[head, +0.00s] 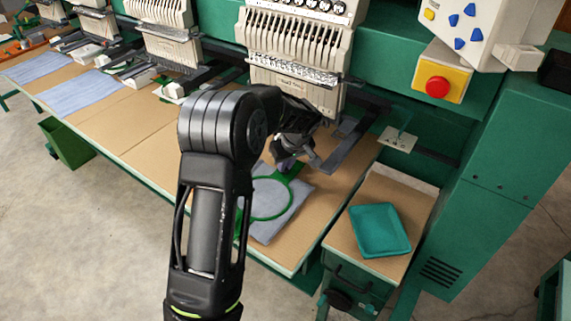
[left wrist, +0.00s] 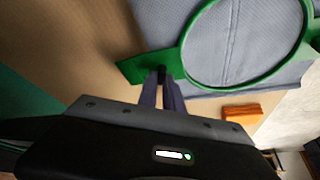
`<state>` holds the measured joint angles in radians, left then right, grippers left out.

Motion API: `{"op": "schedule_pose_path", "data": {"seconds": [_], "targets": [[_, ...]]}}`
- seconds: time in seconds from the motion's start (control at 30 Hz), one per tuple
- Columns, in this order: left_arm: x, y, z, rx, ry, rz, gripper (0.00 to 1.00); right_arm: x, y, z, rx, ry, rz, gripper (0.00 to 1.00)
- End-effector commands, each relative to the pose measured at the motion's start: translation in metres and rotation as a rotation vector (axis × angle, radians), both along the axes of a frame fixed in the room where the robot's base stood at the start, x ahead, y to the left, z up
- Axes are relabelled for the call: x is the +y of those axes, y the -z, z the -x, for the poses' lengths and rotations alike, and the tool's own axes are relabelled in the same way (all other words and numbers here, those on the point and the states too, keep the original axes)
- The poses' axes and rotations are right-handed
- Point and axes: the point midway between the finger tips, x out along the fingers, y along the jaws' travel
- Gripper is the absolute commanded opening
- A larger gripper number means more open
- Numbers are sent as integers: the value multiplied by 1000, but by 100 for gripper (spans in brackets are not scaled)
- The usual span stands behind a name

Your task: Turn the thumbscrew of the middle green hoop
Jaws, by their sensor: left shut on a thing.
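A green hoop (head: 291,202) lies on grey-blue cloth (head: 268,232) on the tan table, below the nearest embroidery head. My left arm covers part of its left side. In the left wrist view the hoop's ring (left wrist: 187,62) and flat green bracket (left wrist: 134,69) show close up. My left gripper (left wrist: 162,82) has its fingers together at the bracket, shut on a small dark thumbscrew (left wrist: 161,73), which is mostly hidden between the tips. In the head view the left gripper (head: 287,164) is at the hoop's far side. My right gripper is in neither view.
Embroidery heads (head: 293,55) stand close behind the gripper. A teal tray (head: 380,231) sits on a side cabinet at right. A red stop button (head: 437,87) is at upper right. An orange block (left wrist: 242,112) lies near the hoop in the left wrist view.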

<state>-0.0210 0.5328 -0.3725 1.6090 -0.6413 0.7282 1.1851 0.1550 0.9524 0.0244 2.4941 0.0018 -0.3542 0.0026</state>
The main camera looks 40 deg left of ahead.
Motion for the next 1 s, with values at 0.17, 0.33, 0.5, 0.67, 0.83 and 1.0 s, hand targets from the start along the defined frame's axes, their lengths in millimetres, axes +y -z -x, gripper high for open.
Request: {"op": "schedule_pose_path", "data": {"seconds": [0.17,0.33,0.5,0.67,0.83,1.0], "targets": [[0,1,0,-2,29,0,0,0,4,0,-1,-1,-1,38],[1,2,1,-1,96,1,0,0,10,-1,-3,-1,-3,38],[1,2,1,-3,205,2,0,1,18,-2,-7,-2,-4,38],[2,2,1,-4,338,1,0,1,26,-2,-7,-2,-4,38],[3,1,2,-3,496,1,0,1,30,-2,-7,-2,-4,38],[3,1,2,-3,656,2,0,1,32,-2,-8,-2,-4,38]]}}
